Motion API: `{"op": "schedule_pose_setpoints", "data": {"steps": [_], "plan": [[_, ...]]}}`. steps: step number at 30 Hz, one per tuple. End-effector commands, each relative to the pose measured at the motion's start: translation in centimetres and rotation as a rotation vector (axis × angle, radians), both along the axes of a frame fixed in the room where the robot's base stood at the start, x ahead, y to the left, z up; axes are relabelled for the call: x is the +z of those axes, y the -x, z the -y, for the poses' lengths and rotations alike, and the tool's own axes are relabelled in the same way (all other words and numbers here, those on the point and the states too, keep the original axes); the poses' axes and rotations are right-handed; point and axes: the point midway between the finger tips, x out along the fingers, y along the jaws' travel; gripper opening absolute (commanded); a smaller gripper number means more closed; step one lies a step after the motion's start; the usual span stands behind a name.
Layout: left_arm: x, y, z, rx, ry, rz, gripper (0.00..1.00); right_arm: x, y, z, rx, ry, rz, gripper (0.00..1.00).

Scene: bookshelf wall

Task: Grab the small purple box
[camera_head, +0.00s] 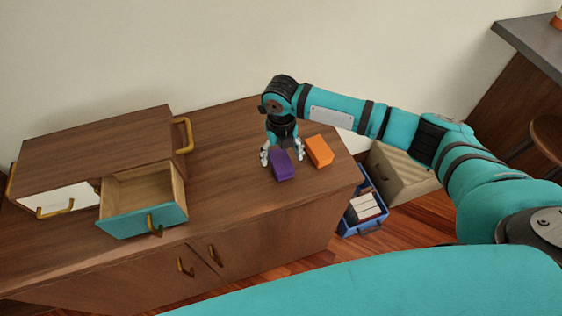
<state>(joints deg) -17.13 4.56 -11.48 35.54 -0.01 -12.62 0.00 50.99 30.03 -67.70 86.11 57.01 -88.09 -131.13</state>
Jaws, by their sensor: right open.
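The small purple box (282,167) lies on the wooden cabinet top (228,150), towards its right end. My right gripper (282,157) points down over the purple box, with its fingers open. One finger shows at the left of the box and the other near its upper right. Whether the fingers touch the box, I cannot tell. My left gripper is not in view.
An orange box (319,151) lies just right of the purple box. A small drawer unit (95,150) stands on the left, with a teal-fronted drawer (150,221) pulled out. A blue crate (373,224) and a beige box (402,176) stand right of the cabinet.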

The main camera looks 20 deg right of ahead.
Motion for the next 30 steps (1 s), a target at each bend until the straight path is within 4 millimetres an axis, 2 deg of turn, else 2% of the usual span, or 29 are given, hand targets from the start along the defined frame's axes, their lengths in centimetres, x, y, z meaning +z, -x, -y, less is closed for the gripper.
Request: {"op": "schedule_pose_setpoints", "data": {"steps": [3,7,16,26,30], "plan": [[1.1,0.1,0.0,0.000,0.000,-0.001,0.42,-1.7,0.0,0.0,-0.001,0.001,-0.004,0.75],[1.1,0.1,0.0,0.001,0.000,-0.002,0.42,-3.4,0.0,0.0,0.001,0.000,-0.003,0.75],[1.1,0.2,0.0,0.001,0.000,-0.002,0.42,-3.9,-0.1,0.0,0.001,0.000,0.000,0.74],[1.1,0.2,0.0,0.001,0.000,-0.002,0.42,-3.9,-0.1,0.0,0.001,0.000,0.000,0.31],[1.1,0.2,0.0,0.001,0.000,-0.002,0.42,-3.8,-0.1,0.0,0.001,0.000,0.000,0.30]]}}
